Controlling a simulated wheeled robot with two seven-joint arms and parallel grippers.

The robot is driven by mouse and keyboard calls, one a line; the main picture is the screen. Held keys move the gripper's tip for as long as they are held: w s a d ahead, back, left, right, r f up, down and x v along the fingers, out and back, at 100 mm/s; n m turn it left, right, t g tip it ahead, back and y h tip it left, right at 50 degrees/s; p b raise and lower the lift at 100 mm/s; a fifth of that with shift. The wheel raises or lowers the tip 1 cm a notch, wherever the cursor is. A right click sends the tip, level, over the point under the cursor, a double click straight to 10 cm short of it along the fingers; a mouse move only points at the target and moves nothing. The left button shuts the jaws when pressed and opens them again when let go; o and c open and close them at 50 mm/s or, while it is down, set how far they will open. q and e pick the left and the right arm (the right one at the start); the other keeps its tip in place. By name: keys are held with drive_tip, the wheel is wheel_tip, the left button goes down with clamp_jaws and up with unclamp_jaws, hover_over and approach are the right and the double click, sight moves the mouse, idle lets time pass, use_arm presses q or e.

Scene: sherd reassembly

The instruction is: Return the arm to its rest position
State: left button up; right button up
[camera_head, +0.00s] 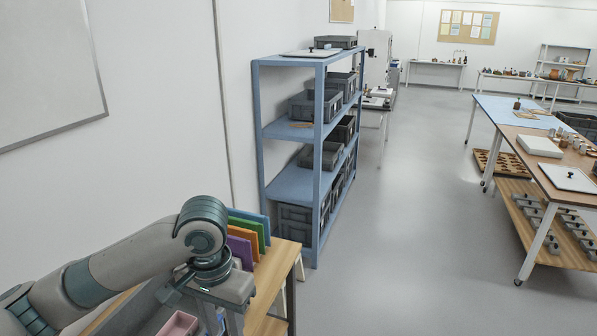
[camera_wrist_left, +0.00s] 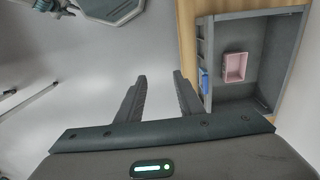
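My left arm (camera_head: 120,270) comes in from the left and is bent down at the wrist over a wooden-topped bench (camera_head: 278,270). In the left wrist view my left gripper (camera_wrist_left: 160,78) is open, its two dark fingers apart with only grey floor seen between them. In the head view its fingers are partly cut off by the bottom edge. My right arm and gripper are in neither view.
A grey tray (camera_wrist_left: 267,103) holding a pink box (camera_wrist_left: 235,67) and a small blue item (camera_wrist_left: 204,82) lies beside the fingers. Coloured upright panels (camera_head: 243,240) stand behind my wrist. A blue shelf rack (camera_head: 318,150) stands beyond; open floor (camera_head: 420,220) lies right.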

use_arm(q)
drive_tip(key=s+d+f+t+h, duration=0.1)
drive_tip(key=s+d+f+h, duration=0.25)
drive_tip(key=f, duration=0.45)
drive_tip(key=s+d+f+t+h, duration=0.15)
drive_tip(key=s+d+f, duration=0.25)
drive_tip(key=f, duration=0.4)
drive_tip(key=s+a+f+n+y, duration=0.1)
drive_tip(key=s+a+f+y, duration=0.1)
drive_tip(key=s+a+f, duration=0.45)
drive_tip(key=s+a+f+n+y, duration=0.1)
drive_tip(key=s+a+f+y, duration=0.25)
drive_tip(key=s+a, duration=0.65)
drive_tip(key=s+d+f+b+x, duration=0.1)
drive_tip(key=s+x, duration=0.2)
drive_tip(key=x, duration=1.2)
drive_tip(key=s+f+b+x, duration=0.1)
drive_tip(key=s+x, duration=0.3)
drive_tip(key=x, duration=1.1)
drive_tip(key=s+a+f+g+b, duration=0.1)
drive_tip(key=s+a+f+b, duration=0.1)
drive_tip(key=s+f, duration=1.6)
drive_tip(key=shift+s+a+f+g, duration=0.35)
drive_tip(key=shift+a+f, duration=0.1)
drive_tip(key=shift+f, duration=0.5)
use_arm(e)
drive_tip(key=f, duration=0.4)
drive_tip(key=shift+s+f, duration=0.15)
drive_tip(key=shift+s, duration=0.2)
